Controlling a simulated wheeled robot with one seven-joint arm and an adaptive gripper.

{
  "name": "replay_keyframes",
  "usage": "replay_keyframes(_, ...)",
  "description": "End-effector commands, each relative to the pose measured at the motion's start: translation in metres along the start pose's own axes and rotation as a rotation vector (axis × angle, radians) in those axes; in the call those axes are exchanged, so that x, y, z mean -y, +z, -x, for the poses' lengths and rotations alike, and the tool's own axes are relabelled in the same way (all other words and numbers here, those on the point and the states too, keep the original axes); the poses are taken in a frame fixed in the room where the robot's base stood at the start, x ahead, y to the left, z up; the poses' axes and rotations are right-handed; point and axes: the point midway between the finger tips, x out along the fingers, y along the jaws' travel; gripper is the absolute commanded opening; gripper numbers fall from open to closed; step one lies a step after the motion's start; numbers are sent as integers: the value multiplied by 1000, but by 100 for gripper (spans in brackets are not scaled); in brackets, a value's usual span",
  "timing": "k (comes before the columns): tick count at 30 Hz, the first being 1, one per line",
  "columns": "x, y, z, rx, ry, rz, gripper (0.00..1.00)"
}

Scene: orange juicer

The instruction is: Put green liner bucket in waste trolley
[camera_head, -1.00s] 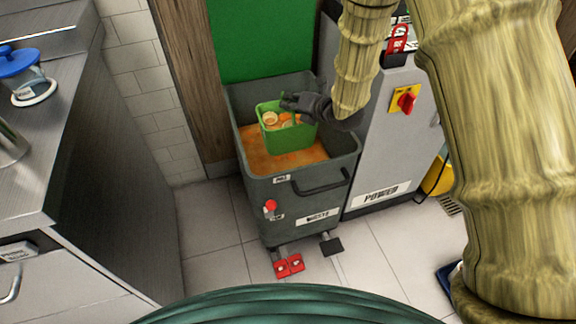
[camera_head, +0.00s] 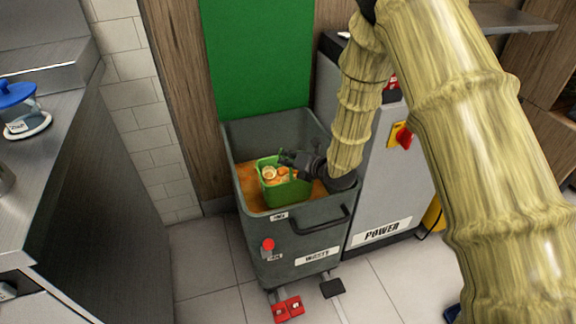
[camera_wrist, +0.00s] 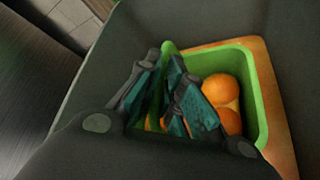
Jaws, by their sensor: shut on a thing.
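The green liner bucket (camera_head: 287,194), with orange pieces in it, is inside the grey waste trolley (camera_head: 300,243), within its walls and over the orange-brown contents. It looks slightly tilted. My gripper (camera_head: 290,160) reaches in from the right and is shut on the bucket's rim. In the wrist view, the fingers of my gripper (camera_wrist: 170,95) close on the left wall of the green bucket (camera_wrist: 262,110), with oranges (camera_wrist: 221,89) inside. The fingers hide part of that wall. I cannot tell whether the bucket's base touches the contents below.
A grey machine labelled POWER (camera_head: 385,200) stands right of the trolley. A steel counter (camera_head: 75,150) with a blue-lidded container (camera_head: 20,108) is at the left.

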Motion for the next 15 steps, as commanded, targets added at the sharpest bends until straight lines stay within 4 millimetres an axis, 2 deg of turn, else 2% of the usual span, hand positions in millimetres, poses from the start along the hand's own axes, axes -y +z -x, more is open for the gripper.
replay_keyframes(5, 15, -13, -9, 1, 1, -2, 0)
replay_keyframes(15, 17, -15, -10, 1, 1, 0, 0)
